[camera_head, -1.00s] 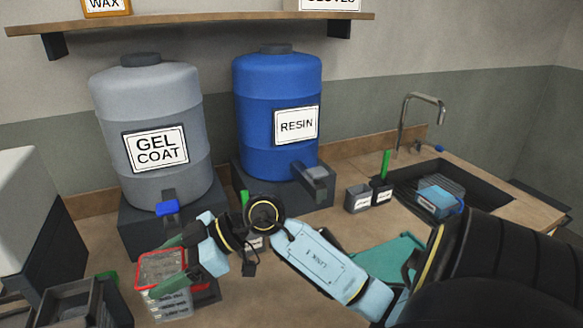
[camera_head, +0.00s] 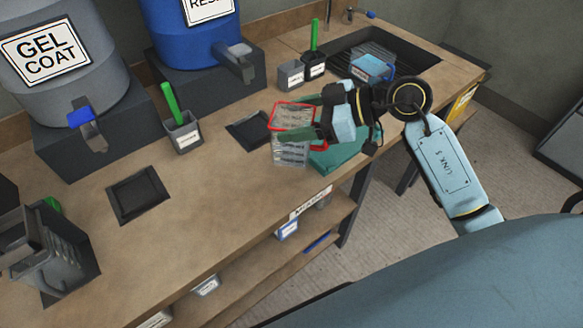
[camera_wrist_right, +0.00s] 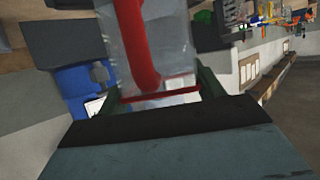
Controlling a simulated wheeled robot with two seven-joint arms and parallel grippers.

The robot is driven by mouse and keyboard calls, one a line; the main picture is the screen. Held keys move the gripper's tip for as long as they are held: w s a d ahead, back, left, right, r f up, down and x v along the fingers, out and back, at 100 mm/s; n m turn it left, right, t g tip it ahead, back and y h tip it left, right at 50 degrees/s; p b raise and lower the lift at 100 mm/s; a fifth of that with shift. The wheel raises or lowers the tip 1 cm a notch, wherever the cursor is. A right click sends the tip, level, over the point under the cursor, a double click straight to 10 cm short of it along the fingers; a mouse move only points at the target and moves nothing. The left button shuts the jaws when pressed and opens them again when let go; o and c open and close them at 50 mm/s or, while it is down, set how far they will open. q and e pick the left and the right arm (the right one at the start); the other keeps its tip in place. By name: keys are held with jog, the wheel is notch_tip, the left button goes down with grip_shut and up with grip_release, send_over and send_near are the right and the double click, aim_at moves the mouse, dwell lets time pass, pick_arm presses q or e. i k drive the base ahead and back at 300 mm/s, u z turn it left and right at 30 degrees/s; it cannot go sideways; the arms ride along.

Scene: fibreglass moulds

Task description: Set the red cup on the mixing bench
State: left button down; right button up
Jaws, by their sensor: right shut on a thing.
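The red cup (camera_head: 289,152) is a clear, ribbed cup with a red rim and a red handle. My right gripper (camera_head: 299,123) is shut on it, with dark green fingers on its sides. The cup is upright over the front part of the mixing bench (camera_head: 215,195), by the label on the bench's front edge. I cannot tell whether its base touches the top. In the right wrist view the cup (camera_wrist_right: 178,40) and its red handle fill the space between the fingers. My left gripper is out of view.
The bench's front middle is clear.

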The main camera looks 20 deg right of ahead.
aim_at(237, 206)
jog(key=z, duration=1.2)
jog(key=k, duration=0.65)
jog(key=u, duration=1.55)
jog(key=i, duration=0.5)
jog(key=z, duration=0.05)
